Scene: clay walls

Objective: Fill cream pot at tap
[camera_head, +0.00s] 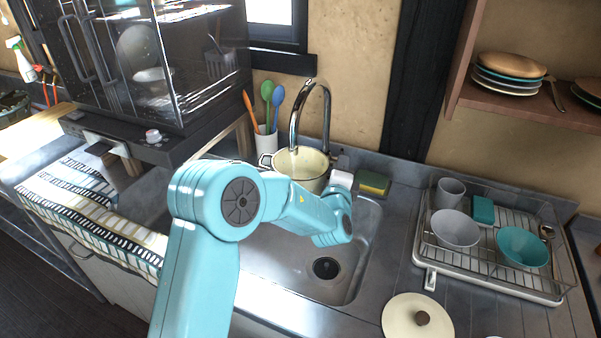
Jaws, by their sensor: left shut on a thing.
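The cream pot (303,164) is under the spout of the chrome tap (327,103), over the back of the steel sink. Its near side is partly hidden by my left arm. I cannot tell how much water is in it. My left gripper (335,180) is at the pot's right near side, shut on the pot; its fingertips are mostly hidden. A cream lid (417,317) with a brown knob lies on the counter at the front right. My right gripper is not in view.
A dish rack (490,248) with bowls and a cup stands on the right. A sponge (374,183) lies behind the sink. A white holder (266,141) with colored utensils stands left of the pot. A dark glass-fronted cabinet (150,65) is on the left. The sink's front basin (290,262) is clear.

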